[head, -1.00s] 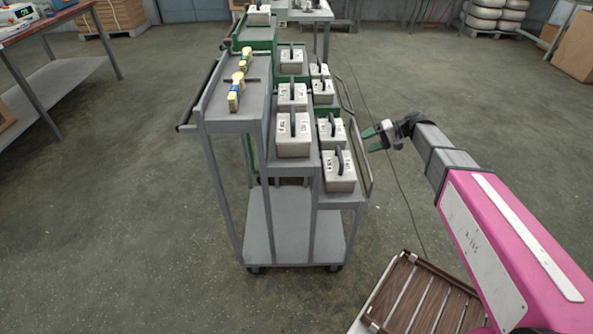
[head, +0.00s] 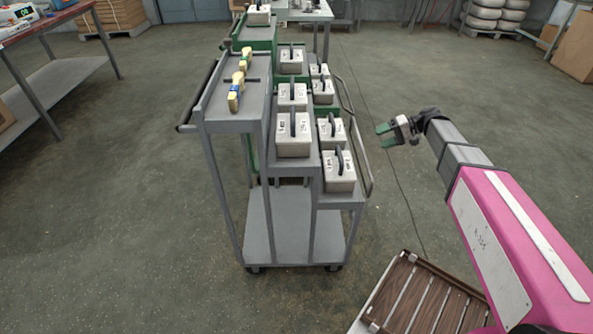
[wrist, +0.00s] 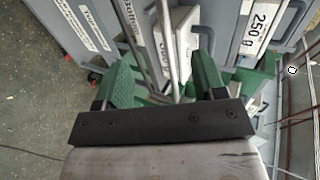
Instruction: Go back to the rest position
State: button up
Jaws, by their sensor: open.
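My gripper (head: 384,137) is open and empty, in the air to the right of the grey stepped cart (head: 262,230). Its green fingers stand apart in the wrist view (wrist: 160,82), with labelled grey and white surfaces beyond them. In the head view, a gap of floor shows between the fingertips and the rail on the cart's right side. My arm reaches in from the lower right.
The cart carries several light boxes with dark handles (head: 293,135) on its steps and yellow-blue items (head: 236,92) on top. A brown slatted rack (head: 425,296) lies low at the bottom right. A bench (head: 62,65) stands at left. Open floor (head: 480,120) lies right.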

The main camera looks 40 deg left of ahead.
dwell(0.3)
jog(key=s+d+f+m+t+h, duration=0.2)
jog(key=d+h, duration=0.1)
jog(key=d, duration=1.3)
jog(key=s+d+f+m+t+h, duration=0.3)
jog(key=d, duration=1.3)
jog(key=s+d+f+m+t+h, duration=0.2)
jog(key=s+d+f+m+h, duration=0.1)
jog(key=d, duration=1.3)
jog(key=shift+d+f+t, duration=0.25)
jog(key=shift+d+t, duration=0.15)
